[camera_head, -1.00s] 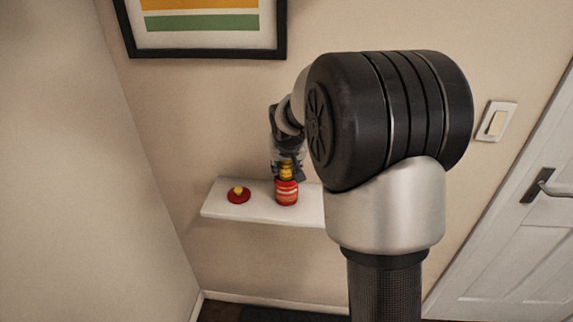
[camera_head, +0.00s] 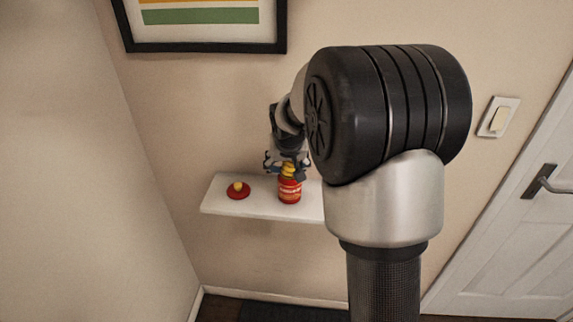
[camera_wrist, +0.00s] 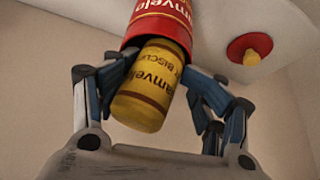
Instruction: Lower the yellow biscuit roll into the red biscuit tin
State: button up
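The red biscuit tin (camera_head: 290,191) stands upright on the white shelf. It shows at the top of the wrist view (camera_wrist: 168,18), with its mouth towards my gripper. The yellow biscuit roll (camera_wrist: 150,88) is partly inside the tin's mouth, and its outer end sticks out, slightly tilted. In the head view, a bit of the roll (camera_head: 288,171) shows above the tin. My gripper (camera_wrist: 160,85) is open, with its fingers spread on either side of the roll. The left finger is close to the roll; I cannot tell whether it touches.
The red lid with a yellow knob (camera_head: 238,190) lies on the white shelf (camera_head: 235,209), left of the tin. It also shows in the wrist view (camera_wrist: 250,50). The wall is close behind the shelf. A framed picture (camera_head: 200,22) hangs above.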

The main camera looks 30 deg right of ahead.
jog(key=v, duration=1.1)
jog(key=shift+r, duration=0.4)
jog(key=shift+s, duration=0.1)
jog(key=s+a+n, duration=0.1)
jog(key=s+a, duration=0.3)
jog(key=s, duration=0.5)
jog(key=s+a+f+n+y, duration=0.1)
jog(key=s+a+n, duration=0.1)
jog(key=s+a, duration=0.3)
jog(key=s+a+f+n+g+y, duration=0.1)
jog(key=s+a, duration=0.4)
jog(key=s, duration=0.9)
jog(key=shift+a+n, duration=0.15)
jog(key=shift+n, duration=0.15)
